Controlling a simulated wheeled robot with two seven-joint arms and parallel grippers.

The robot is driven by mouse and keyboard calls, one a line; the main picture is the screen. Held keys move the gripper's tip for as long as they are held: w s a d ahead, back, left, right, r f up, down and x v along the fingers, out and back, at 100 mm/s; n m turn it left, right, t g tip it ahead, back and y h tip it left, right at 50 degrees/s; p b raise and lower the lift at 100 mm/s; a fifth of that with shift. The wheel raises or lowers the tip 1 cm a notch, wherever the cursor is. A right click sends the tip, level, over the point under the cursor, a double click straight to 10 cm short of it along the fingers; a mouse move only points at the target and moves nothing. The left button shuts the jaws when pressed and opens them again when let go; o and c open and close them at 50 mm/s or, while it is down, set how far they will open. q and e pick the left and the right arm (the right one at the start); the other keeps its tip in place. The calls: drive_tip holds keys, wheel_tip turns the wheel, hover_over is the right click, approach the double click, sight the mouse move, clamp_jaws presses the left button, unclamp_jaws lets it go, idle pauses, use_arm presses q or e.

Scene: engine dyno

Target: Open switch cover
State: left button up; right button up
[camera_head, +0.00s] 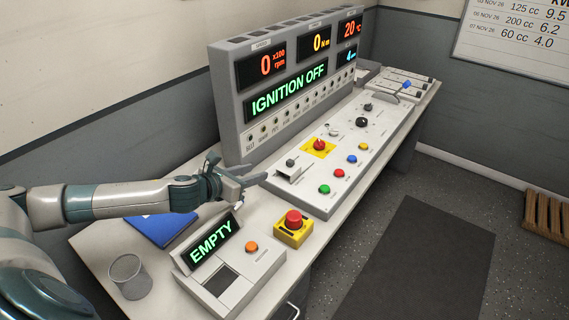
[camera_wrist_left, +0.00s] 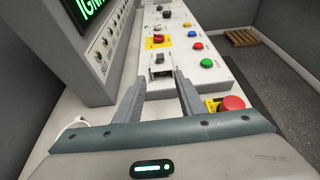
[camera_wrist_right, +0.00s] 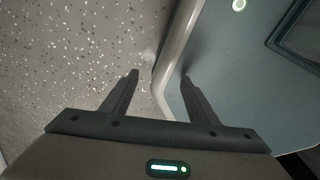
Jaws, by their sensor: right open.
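The switch cover (camera_head: 294,170) is a small grey box-like piece at the near end of the long control panel, with a dark knob at its far left. It also shows in the left wrist view (camera_wrist_left: 161,69), just beyond and between my fingertips. Whether its lid is up or down is hard to tell. My left gripper (camera_head: 257,175) is open and empty, a little left of the cover and apart from it. Its two fingers also show spread in the left wrist view (camera_wrist_left: 161,76). My right gripper (camera_wrist_right: 160,76) is open and empty, low over the speckled floor beside my own body.
A yellow box with a red emergency button (camera_head: 293,226) stands in front of the panel. An orange button and EMPTY display (camera_head: 212,240) sit nearer. The tall IGNITION OFF console (camera_head: 287,85) rises behind.

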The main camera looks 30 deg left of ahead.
sight(288, 162)
use_arm(q)
drive_tip(key=p+x, duration=0.3)
drive_tip(key=x, duration=1.1)
drive_tip(key=shift+w+d+p, duration=0.15)
drive_tip(key=shift+w+p, duration=0.25)
drive_tip(key=shift+x, duration=0.85)
drive_tip(key=shift+w+f, duration=0.1)
use_arm(e)
drive_tip(key=shift+w+a+r, duration=0.2)
drive_tip(key=shift+a+r, duration=0.1)
drive_tip(key=shift+r, duration=0.4)
drive_tip(key=shift+w+a+r, duration=0.15)
drive_tip(key=shift+a+r, duration=0.1)
drive_tip(key=shift+r, duration=0.45)
drive_tip(key=shift+w+a+r, duration=0.2)
drive_tip(key=shift+a+r, duration=0.1)
drive_tip(key=shift+r, duration=0.4)
use_arm(q)
clamp_jaws()
use_arm(e)
drive_tip(key=shift+d, duration=0.15)
